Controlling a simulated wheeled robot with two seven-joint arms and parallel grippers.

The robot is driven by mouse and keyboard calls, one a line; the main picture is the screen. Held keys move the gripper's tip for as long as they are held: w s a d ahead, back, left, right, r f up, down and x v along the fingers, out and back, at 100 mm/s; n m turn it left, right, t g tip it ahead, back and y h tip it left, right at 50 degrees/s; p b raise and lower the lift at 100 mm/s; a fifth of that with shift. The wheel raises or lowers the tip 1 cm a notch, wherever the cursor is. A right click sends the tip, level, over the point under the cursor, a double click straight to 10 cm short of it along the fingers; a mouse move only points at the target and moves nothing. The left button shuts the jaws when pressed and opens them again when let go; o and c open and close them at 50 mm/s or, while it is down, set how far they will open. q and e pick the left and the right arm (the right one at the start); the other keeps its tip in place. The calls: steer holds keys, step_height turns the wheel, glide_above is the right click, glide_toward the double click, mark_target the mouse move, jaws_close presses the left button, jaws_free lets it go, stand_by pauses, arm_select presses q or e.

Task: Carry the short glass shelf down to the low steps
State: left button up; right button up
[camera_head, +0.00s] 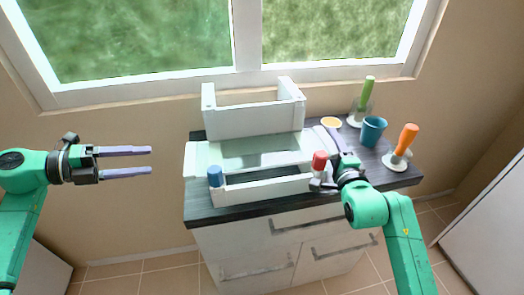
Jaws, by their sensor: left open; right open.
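The pale green glass shelf (250,152) lies across the white stand on the cabinet top, in front of the tall back steps (255,121). The low white steps (268,190) are at the stand's front; whether the glass rests on them is unclear. My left gripper (150,160) is open and empty in the air, left of the cabinet and apart from the glass. My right gripper (331,152) is open at the stand's right end, close to the red cylinder. Its fingers are partly hidden, and I cannot tell whether it touches anything.
A blue cylinder (215,176) and a red cylinder (319,160) stand at the low front part's ends. A blue cup (372,131), a green-handled item (366,92), an orange-handled item (406,139) and a yellow-topped bowl (331,122) crowd the counter's right side. A window is behind.

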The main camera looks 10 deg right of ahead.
steer(key=s+a, duration=0.1)
steer(key=s, duration=0.9)
steer(key=shift+s+a, duration=0.25)
steer(key=shift+s, duration=0.15)
